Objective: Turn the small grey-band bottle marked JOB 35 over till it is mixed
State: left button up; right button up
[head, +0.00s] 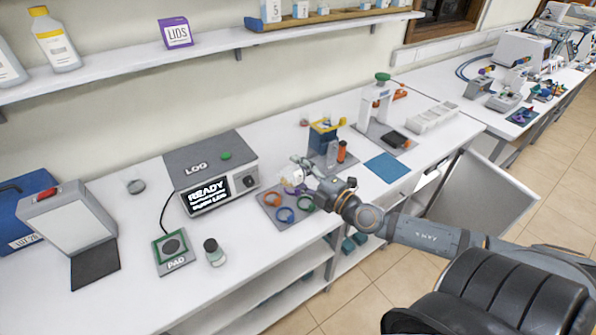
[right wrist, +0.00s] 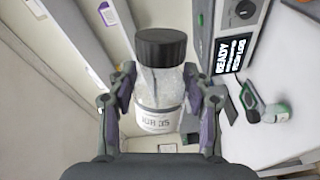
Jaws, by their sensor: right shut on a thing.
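In the head view the right gripper (head: 303,176) holds the bottle (head: 291,179) above the bench, over the mat with coloured rings. The bottle appears to lie on its side, since the screen lettering runs up the wrist picture. My left gripper is not in view.
A blue and yellow rack (head: 323,134) stands close behind the gripper. A shelf (head: 210,48) runs above.

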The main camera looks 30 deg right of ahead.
jog(key=n, duration=0.3)
jog(key=shift+n, duration=0.4)
jog(key=n, duration=0.3)
jog(key=shift+p, duration=0.3)
jog(key=n, duration=0.4)
jog(key=shift+r+p, duration=0.1)
jog(key=shift+p, duration=0.2)
jog(key=n, duration=0.3)
